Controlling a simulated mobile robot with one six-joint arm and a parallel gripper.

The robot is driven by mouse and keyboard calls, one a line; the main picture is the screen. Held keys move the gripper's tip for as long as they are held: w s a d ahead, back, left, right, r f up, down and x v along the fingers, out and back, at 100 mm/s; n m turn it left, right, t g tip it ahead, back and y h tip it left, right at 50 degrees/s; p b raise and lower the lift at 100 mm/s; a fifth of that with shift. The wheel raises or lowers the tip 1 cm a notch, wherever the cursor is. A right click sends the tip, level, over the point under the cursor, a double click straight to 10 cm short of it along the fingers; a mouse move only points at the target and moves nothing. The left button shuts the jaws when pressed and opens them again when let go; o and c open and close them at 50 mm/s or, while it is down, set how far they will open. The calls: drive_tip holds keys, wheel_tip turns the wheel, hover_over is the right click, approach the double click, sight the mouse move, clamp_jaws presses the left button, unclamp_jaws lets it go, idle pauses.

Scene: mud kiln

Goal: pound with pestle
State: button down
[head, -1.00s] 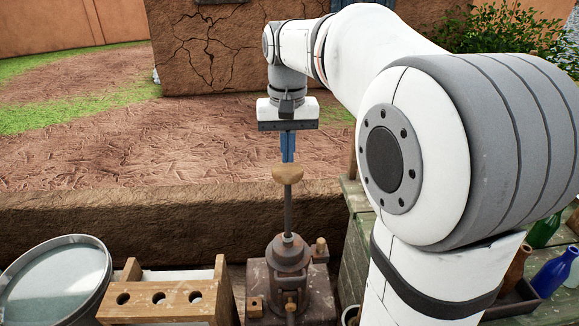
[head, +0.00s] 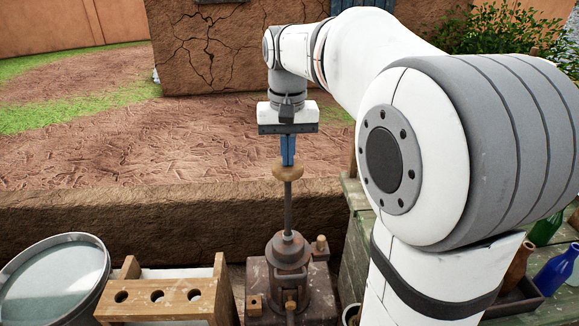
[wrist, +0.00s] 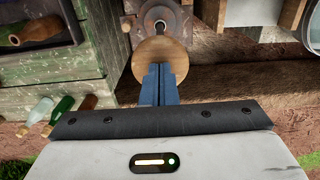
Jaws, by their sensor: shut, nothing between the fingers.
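The pestle stands upright, with a round wooden knob (head: 280,172) on top of a dark metal rod (head: 288,208). The rod goes down into a dark, heavy mortar-like body (head: 288,252) on a square base; its lower end is hidden inside. My gripper (head: 288,163) points straight down with its blue fingers together and empty. The fingertips are at the top of the knob and appear to touch it. In the wrist view the round knob (wrist: 150,58) lies just beyond the closed fingers (wrist: 159,70).
A wooden rack with round holes (head: 168,297) stands left of the mortar, beside a round glass-topped pan (head: 55,282). A green wooden table (head: 357,262) with a blue bottle (head: 556,270) is at right. A mud wall (head: 130,222) runs behind. Open ground lies beyond.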

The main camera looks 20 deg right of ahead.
wheel_tip(320, 180, down, 3)
drive_tip(key=shift+r+b, duration=0.1)
drive_tip(key=shift+b, duration=0.55)
wheel_tip(320, 180, up, 5)
drive_tip(key=p, duration=0.4)
drive_tip(key=shift+f, duration=0.2)
wheel_tip(320, 180, down, 4)
drive_tip(key=b, duration=0.3)
drive_tip(key=shift+f, duration=0.25)
wheel_tip(320, 180, up, 5)
drive_tip(key=p, duration=0.4)
drive_tip(key=shift+f, duration=0.25)
